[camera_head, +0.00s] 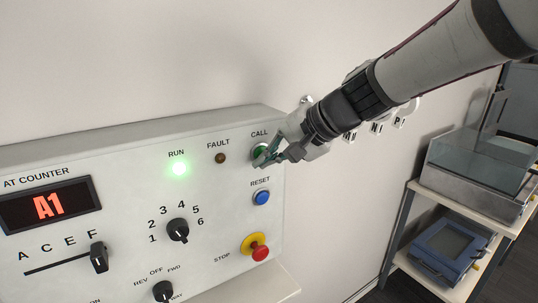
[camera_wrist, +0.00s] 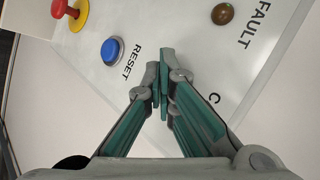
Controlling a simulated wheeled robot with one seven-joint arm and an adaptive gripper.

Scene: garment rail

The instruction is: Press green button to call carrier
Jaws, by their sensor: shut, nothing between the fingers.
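The green CALL button (camera_head: 260,151) sits at the upper right of the grey control panel (camera_head: 120,150), under the label CALL. My gripper (camera_head: 259,163) is shut and empty, with its fingertips in front of the button and partly covering it. I cannot tell whether the tips touch it. In the wrist view my gripper (camera_wrist: 159,90) has its fingertips together over the panel face, and the green button is hidden behind the fingers.
The blue RESET button (camera_head: 262,197) is just below, and the red STOP button (camera_head: 260,252) is lower. The RUN lamp (camera_head: 179,168) glows green; the FAULT lamp (camera_head: 221,158) is dark. Dials and a slider (camera_head: 98,257) lie left. A shelf (camera_head: 411,186) with a clear-sided bin stands right.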

